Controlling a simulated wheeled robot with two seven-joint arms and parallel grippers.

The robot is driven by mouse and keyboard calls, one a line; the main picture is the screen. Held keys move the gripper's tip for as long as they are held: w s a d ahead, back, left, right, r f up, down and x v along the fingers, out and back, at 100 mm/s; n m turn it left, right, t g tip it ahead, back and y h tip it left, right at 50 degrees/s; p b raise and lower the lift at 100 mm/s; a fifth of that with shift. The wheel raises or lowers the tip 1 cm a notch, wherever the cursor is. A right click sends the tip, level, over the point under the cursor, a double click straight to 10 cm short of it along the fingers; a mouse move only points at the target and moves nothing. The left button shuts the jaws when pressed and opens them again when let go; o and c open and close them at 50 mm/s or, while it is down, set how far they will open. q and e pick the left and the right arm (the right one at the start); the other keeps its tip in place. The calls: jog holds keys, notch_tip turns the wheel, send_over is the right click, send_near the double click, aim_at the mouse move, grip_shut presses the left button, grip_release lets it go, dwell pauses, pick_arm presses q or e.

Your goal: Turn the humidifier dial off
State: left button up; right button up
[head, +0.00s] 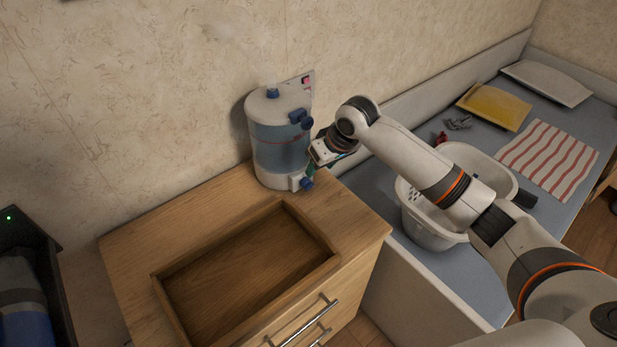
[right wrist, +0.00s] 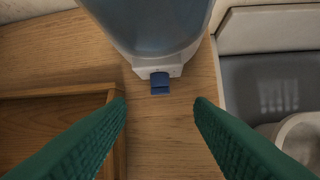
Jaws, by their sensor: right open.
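The humidifier (head: 280,150), white with a bluish clear tank, stands at the back right of the wooden cabinet top against the wall. Faint mist shows above its top. A blue dial (head: 306,184) sits low on its front; it also shows in the right wrist view (right wrist: 160,83), below the tank on a white block. Other blue knobs are higher on the body. My right gripper (head: 312,171) is beside the humidifier's lower right side. In the right wrist view its green fingers (right wrist: 160,104) are open and apart, with the dial between and beyond their tips, not visibly touched.
A wooden tray (head: 322,241) is at the front of the cabinet top. To the right is a bed with a white basket (head: 425,232) under my right arm, a yellow pillow (head: 494,107) and a striped cloth (head: 548,155). The cabinet's front right corner is clear.

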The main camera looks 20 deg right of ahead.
aim_at(308, 184)
jog(key=x, duration=0.5)
jog(key=shift+a+f, duration=0.1)
jog(key=shift+f, duration=0.2)
jog(key=shift+x, duration=1.95)
pick_arm(q)
jog(key=shift+w+r, duration=0.1)
jog(key=shift+w, duration=0.05)
pick_arm(e)
jog(key=shift+w, duration=0.1)
jog(key=shift+c, duration=0.3)
jog(key=c, duration=0.9)
pick_arm(q)
jog(key=shift+s+r, duration=0.1)
jog(key=shift+s, duration=0.35)
pick_arm(e)
jog(key=shift+r, duration=0.1)
